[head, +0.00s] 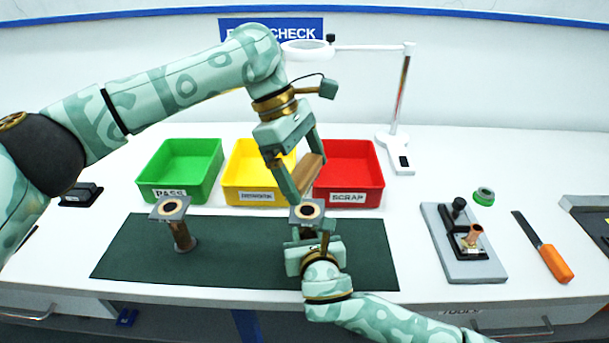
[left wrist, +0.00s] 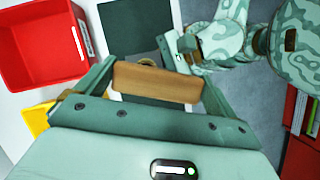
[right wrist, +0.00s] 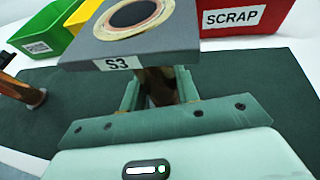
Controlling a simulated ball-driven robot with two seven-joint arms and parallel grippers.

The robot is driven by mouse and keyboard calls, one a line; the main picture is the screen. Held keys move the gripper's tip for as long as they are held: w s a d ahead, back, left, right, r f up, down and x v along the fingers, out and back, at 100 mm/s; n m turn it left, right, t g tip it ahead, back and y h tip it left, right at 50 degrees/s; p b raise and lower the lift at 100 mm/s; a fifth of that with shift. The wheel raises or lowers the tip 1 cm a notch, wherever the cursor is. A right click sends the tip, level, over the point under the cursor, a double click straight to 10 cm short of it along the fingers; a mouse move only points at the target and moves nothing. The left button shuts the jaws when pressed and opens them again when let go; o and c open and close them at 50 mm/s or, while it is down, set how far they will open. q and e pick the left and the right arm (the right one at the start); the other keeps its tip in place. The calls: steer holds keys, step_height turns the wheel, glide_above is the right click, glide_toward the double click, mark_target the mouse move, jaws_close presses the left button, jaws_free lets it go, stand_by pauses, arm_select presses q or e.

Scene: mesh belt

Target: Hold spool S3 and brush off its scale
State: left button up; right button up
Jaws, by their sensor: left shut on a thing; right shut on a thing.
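Spool S3 (head: 294,217) has a grey square top flange with a tan ring around a dark bore. Its S3 label faces the right wrist view (right wrist: 80,60). My right gripper (head: 317,244) is shut on the spool's body below the flange and holds it upright over the green mat. My left gripper (head: 306,174) is shut on a brush with a wooden block (left wrist: 155,83), just above the spool. The brush also shows in the head view (head: 309,172). Its bristles are hidden, and I cannot tell whether it touches the flange. Scale on the spool cannot be made out.
Another spool (head: 181,238) stands on the left of the green mat (head: 240,265). Green PASS (head: 206,175), yellow (head: 235,190) and red SCRAP (head: 372,190) bins stand behind. A grey fixture (head: 455,255), green ring (head: 484,196), orange-handled tool (head: 556,264) and magnifier lamp (head: 398,150) are right.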

stand_by(0.3)
steer(key=o, duration=1.2)
